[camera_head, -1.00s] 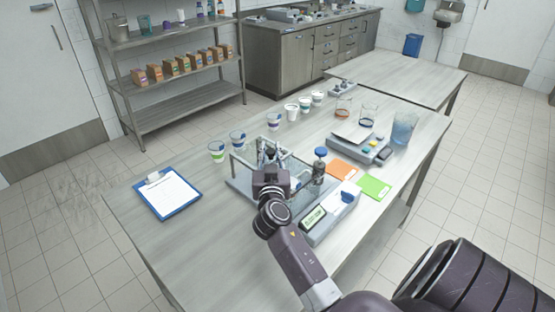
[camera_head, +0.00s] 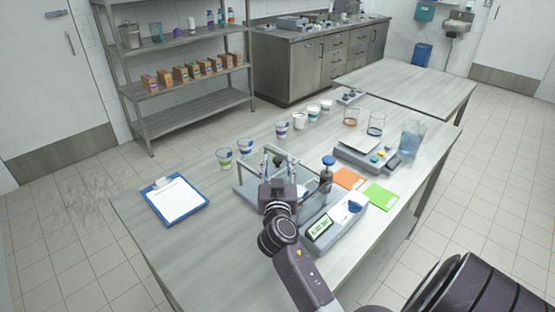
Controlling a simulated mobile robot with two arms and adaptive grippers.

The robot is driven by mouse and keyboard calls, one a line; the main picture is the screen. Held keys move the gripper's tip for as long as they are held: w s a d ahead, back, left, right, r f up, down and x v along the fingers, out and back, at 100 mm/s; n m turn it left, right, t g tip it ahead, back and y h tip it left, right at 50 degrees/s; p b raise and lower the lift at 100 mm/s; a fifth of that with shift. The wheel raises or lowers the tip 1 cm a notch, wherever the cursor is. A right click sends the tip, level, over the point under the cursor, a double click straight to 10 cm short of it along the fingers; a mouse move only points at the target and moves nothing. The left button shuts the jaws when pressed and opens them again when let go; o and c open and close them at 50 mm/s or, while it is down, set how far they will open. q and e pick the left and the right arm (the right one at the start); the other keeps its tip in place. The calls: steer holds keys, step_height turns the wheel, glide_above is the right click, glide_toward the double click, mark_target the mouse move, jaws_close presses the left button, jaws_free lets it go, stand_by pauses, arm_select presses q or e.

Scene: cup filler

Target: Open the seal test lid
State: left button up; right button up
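The seal tester stands near the middle of the table, with a clear-walled chamber (camera_head: 316,188) in a thin metal frame and a grey front unit (camera_head: 350,212) with a lit green display. The clear lid is hard to tell from the walls, and I cannot tell its angle. My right gripper (camera_head: 278,160) is at the frame, its fingers pointing away from me over the chamber's left part. My wrist hides part of the tester. I cannot tell whether the fingers touch the lid or how far apart they are. My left gripper is not in view.
Several cups (camera_head: 245,148) stand behind the tester. A blue-topped post (camera_head: 328,162) stands beside it, near orange (camera_head: 349,179) and green (camera_head: 381,195) cards. A scale (camera_head: 364,157) and a jug (camera_head: 411,139) are at right. A blue clipboard (camera_head: 203,207) lies left; the table's front left is clear.

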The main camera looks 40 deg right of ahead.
steer(key=v, duration=0.9)
steer(key=shift+s+a, duration=0.25)
steer(key=shift+s, duration=0.05)
steer(key=shift+r, duration=0.1)
